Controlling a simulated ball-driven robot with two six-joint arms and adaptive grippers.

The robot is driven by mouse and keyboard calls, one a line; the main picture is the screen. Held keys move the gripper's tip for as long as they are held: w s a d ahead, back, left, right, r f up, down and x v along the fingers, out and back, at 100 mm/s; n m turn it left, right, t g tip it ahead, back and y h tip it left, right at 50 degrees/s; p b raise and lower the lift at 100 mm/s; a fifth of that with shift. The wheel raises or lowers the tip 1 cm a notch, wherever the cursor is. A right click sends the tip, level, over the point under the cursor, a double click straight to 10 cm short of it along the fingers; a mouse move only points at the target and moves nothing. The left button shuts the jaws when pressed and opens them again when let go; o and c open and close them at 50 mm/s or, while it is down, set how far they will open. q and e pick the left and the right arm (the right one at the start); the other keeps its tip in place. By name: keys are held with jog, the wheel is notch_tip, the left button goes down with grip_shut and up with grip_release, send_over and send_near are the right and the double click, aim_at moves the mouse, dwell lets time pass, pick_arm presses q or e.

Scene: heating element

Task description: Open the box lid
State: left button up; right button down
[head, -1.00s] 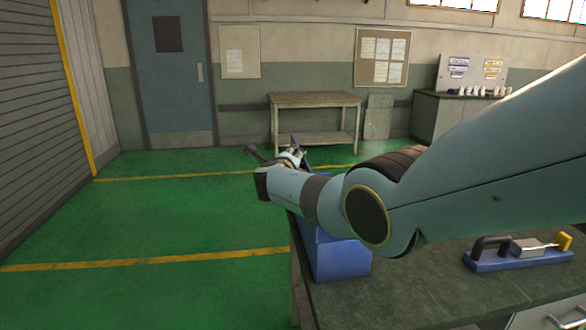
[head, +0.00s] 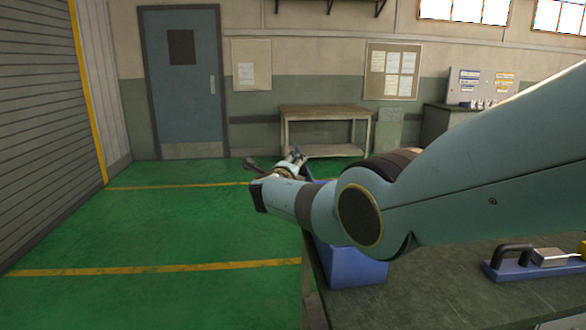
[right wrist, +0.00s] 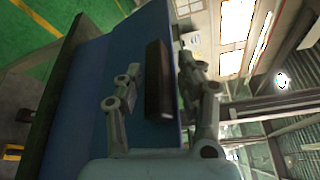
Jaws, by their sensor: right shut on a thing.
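The blue box (head: 352,268) stands on the left end of the dark workbench, partly hidden behind my right arm. In the right wrist view a broad blue panel (right wrist: 82,95), which looks like the box lid, fills the left and middle, with a dark bar (right wrist: 157,80) on it. My right gripper (right wrist: 158,85) has one finger over the blue panel and the other past its edge, with the bar between them. It is shut on the lid, though the exact contact is unclear. In the head view my right gripper (head: 291,160) is small and partly hidden. My left gripper is out of view.
A blue-based device with a black handle (head: 514,256) sits on the workbench (head: 450,285) at the right. A wooden table (head: 325,112) stands by the far wall. Green floor (head: 190,235) left of the bench is clear.

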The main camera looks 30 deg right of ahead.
jog(key=c, duration=1.2)
grip_release()
jog(key=shift+s+d+f, duration=0.1)
jog(key=shift+s+f, duration=0.25)
jog(key=shift+f, duration=0.5)
jog(key=shift+o, duration=0.4)
jog(key=shift+d+f, duration=0.1)
jog(key=shift+d, duration=0.15)
jog(key=shift+w+a, duration=0.1)
jog(key=v, duration=1.2)
jog(key=shift+r, duration=0.25)
